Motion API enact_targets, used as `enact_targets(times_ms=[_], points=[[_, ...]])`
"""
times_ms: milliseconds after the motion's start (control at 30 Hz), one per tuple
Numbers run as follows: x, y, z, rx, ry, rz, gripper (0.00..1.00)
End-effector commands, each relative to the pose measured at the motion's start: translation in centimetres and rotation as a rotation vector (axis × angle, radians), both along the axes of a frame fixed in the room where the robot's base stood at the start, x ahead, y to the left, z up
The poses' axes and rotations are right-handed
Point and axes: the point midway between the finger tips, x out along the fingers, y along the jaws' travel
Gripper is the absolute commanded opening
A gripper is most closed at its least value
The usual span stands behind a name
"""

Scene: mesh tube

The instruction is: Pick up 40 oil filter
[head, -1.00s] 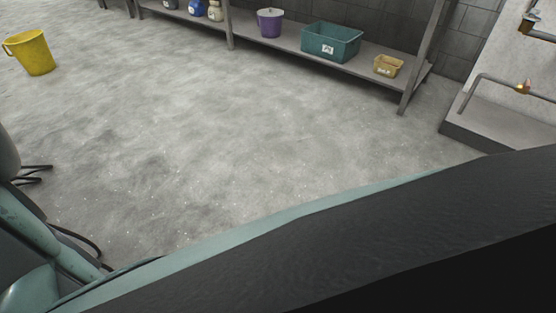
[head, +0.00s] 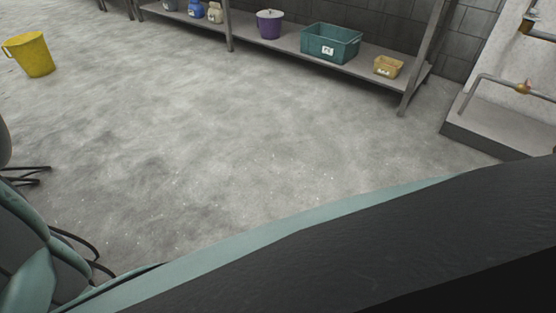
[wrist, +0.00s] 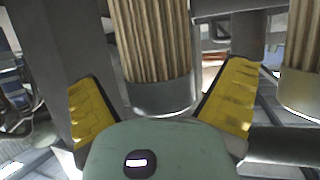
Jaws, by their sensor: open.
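In the wrist view, an oil filter (wrist: 152,45) with tan pleats and a silvery metal end cap appears upright in the picture between the fingers of my gripper (wrist: 163,100). The gripper is open, with one yellow finger pad on each side of it and visible gaps. I cannot tell how deep the filter sits between the pads. A second similar filter (wrist: 303,50) shows at the right edge, outside the right finger. The tops of both filters are cut off. No filter and no gripper show in the head view.
Grey metal posts and bars stand close around the fingers in the wrist view. A yellow bucket (head: 30,54) stands on open floor.

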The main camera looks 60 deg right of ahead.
Motion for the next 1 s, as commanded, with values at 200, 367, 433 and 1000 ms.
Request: enact_targets(times_ms=[200,367,433,1000], points=[[-0.04,0.08,-0.01,0.0,-0.001,0.001,0.97],[-0.03,0.06,-0.02,0.0,0.0,0.001,0.82],[-0.02,0.06,-0.02,0.0,0.0,0.001,0.75],[0.0,0.01,-0.03,-0.001,0.001,0.0,0.16]])
